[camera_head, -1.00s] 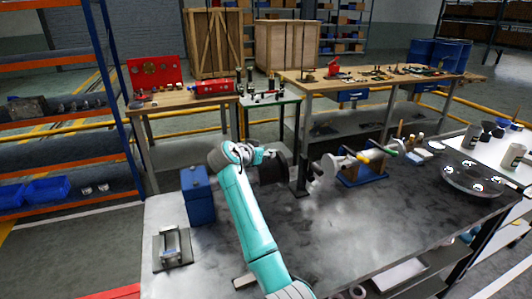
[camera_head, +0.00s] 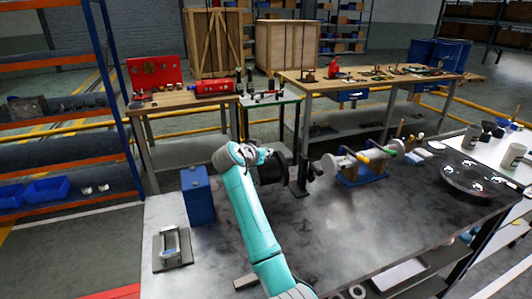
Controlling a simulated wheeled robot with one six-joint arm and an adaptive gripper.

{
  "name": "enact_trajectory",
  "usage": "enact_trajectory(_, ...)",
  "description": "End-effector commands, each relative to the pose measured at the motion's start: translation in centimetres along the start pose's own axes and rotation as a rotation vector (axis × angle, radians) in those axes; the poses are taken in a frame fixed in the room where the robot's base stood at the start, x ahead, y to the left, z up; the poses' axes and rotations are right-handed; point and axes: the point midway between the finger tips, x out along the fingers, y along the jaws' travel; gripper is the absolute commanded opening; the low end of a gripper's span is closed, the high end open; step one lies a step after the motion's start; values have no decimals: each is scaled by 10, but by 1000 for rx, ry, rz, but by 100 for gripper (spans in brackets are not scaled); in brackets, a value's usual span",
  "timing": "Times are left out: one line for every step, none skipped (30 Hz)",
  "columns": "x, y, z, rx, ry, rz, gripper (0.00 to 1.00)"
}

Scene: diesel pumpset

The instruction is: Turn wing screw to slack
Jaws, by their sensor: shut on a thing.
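My teal arm rises from the bottom of the view and bends at its elbow. My gripper (camera_head: 274,167) is dark, at the arm's far end, against the left side of a black upright stand (camera_head: 302,178) on the workbench. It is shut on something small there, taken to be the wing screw. The screw itself is hidden or too small to make out, and so are the fingertips.
A blue base with white discs (camera_head: 360,170) stands right of the stand. A blue box (camera_head: 197,195) and a small metal fixture (camera_head: 172,249) are at the left of the workbench (camera_head: 350,225). A round tray (camera_head: 470,182) is at the right. The bench's middle is clear.

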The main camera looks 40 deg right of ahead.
Motion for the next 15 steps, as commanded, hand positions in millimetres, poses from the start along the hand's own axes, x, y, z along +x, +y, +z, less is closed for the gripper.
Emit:
enact_trajectory(0,1,1,-8,1,-22,0)
enact_trajectory(0,1,1,-15,0,-38,0)
enact_trajectory(0,1,0,-23,1,-61,0)
enact_trajectory(0,2,0,-31,1,-80,0)
enact_trajectory(1,2,0,-40,0,-101,0)
enact_trajectory(1,2,0,-52,1,-131,0)
enact_trajectory(0,2,0,-61,1,-153,0)
enact_trajectory(0,2,0,-71,2,-178,0)
enact_trajectory(1,2,0,-85,1,-211,0)
enact_trajectory(1,2,0,-96,2,-237,0)
enact_trajectory(1,2,0,-107,2,-263,0)
enact_trajectory(1,2,0,-121,1,-299,0)
enact_trajectory(1,2,0,-132,2,-325,0)
enact_trajectory(1,3,0,-144,1,-351,0)
enact_trajectory(1,2,0,-158,2,-386,0)
